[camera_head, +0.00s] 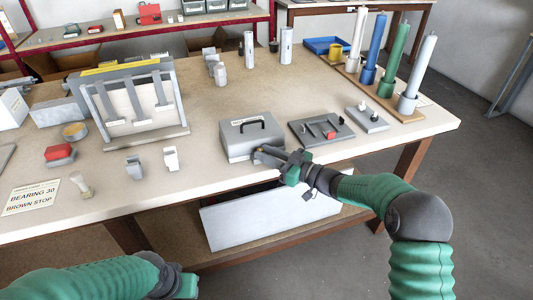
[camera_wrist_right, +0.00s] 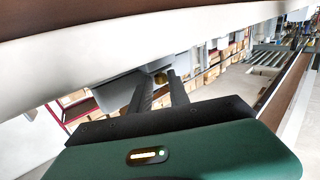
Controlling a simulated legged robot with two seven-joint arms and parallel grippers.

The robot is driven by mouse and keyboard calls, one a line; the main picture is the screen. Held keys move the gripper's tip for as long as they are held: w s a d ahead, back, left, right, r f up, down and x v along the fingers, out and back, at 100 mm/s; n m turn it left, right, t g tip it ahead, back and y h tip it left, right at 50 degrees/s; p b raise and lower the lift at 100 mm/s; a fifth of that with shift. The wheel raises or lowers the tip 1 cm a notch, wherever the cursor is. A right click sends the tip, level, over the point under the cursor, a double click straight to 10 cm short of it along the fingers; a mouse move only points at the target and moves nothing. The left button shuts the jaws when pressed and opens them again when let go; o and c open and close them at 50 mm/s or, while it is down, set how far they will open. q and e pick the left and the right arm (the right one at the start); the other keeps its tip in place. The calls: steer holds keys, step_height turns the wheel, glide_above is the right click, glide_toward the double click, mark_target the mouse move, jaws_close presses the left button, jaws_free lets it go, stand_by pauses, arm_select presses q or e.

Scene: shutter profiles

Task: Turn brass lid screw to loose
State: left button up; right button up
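A grey metal box (camera_head: 238,142) with a black carry handle (camera_head: 253,122) and a label on its lid stands near the front edge of the bench. My right gripper (camera_head: 268,153) is at the front right of the box, its fingers pointing left at the box's front. In the right wrist view the fingers (camera_wrist_right: 160,82) are apart, and a small brass screw (camera_wrist_right: 161,78) shows between their tips. I cannot tell whether either finger touches it. In the head view the screw is mostly hidden by the fingers. My left gripper's body (camera_head: 187,286) is at the bottom edge; its fingers are not seen.
A slotted frame (camera_head: 130,105) stands further left. Tall coloured cylinders stand at the back right.

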steer(key=shift+r, duration=0.1)
steer(key=p+v, duration=0.1)
steer(key=v, duration=1.6)
steer(key=shift+p, duration=0.35)
steer(key=shift+w, duration=0.15)
